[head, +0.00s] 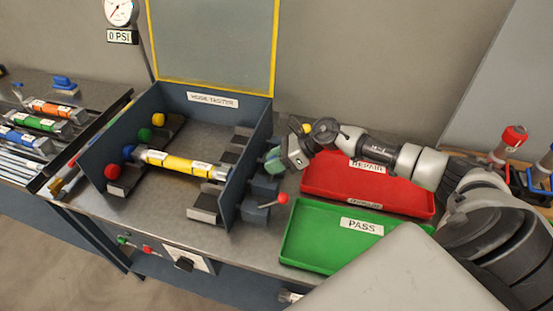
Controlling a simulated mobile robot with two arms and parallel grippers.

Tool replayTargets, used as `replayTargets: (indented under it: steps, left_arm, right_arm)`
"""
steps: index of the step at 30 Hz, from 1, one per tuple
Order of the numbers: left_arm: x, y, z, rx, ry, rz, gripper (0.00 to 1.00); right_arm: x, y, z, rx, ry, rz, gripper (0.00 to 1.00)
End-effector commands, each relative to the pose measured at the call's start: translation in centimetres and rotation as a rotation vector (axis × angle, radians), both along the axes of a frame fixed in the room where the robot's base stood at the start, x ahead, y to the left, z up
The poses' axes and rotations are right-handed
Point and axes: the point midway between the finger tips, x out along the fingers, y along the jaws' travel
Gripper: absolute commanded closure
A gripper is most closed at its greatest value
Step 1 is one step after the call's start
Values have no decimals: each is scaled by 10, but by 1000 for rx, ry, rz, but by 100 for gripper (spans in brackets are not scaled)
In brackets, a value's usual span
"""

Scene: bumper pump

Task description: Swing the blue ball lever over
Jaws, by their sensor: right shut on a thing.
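The hose tester (212,100) stands on the bench with its lid up. A row of levers sits outside its right wall. The red ball lever (282,198) sticks out to the right at the near end, and a yellow ball (307,128) shows at the far end. My right gripper (273,160) reaches in from the right, its jaws shut between these two, against the row. The blue ball lever is hidden at the jaws, which are shut on it as far as I can tell. My left gripper is not in view.
A yellow hose (180,164) lies inside the tester beside several coloured balls. The red REPAIR tray (330,178) and green PASS tray (320,240) lie empty to the right, under my right arm. Coloured hoses (38,125) lie at the left. The gauge (119,12) reads 0 PSI.

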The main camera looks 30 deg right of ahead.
Motion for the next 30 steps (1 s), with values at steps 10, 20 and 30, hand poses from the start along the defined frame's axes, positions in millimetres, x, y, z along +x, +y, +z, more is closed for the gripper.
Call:
replayTargets:
  steps: [10, 20, 30]
  left_arm:
    - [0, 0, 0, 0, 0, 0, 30]
    - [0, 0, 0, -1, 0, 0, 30]
    - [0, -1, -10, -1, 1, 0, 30]
  right_arm:
    - [1, 0, 0, -2, 3, -1, 100]
    - [0, 1, 0, -1, 2, 1, 44]
    - [-9, -16, 8, -5, 2, -1, 44]
